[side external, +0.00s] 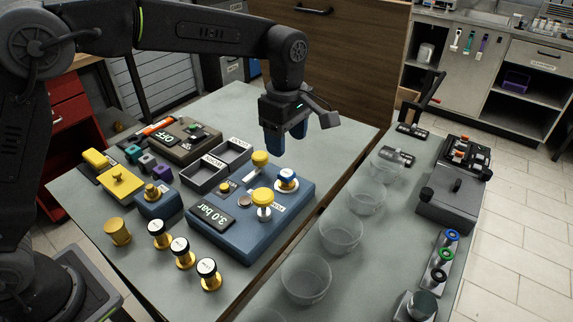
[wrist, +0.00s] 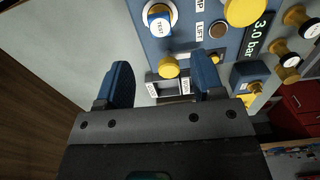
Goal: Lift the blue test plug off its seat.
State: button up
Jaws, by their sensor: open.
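The blue test plug (side external: 287,175), with a blue-and-white top, stands upright at the right back corner of the blue console (side external: 225,245). In the wrist view the plug (wrist: 160,19) shows a TEST label near the top edge. My gripper (side external: 286,146) is open and empty, raised above the back of the console, higher than the plug. In the wrist view the gripper's blue fingers (wrist: 162,68) are spread apart, with the plug ahead of them and not between them.
Yellow knobs (side external: 263,198) (side external: 260,158) stand on the console near the plug. A 3.0 bar display (side external: 212,216) is at its left. Two small dark trays (side external: 205,178) sit behind. Several black-and-gold plugs (side external: 183,252) stand in front. Glass bowls (side external: 306,280) line the right counter.

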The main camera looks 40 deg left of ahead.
aim_at(286, 173)
notch_tip(286, 173, down, 10)
jog(key=shift+r, duration=0.1)
jog(key=shift+c, duration=0.3)
grip_shut()
dwell(0.8)
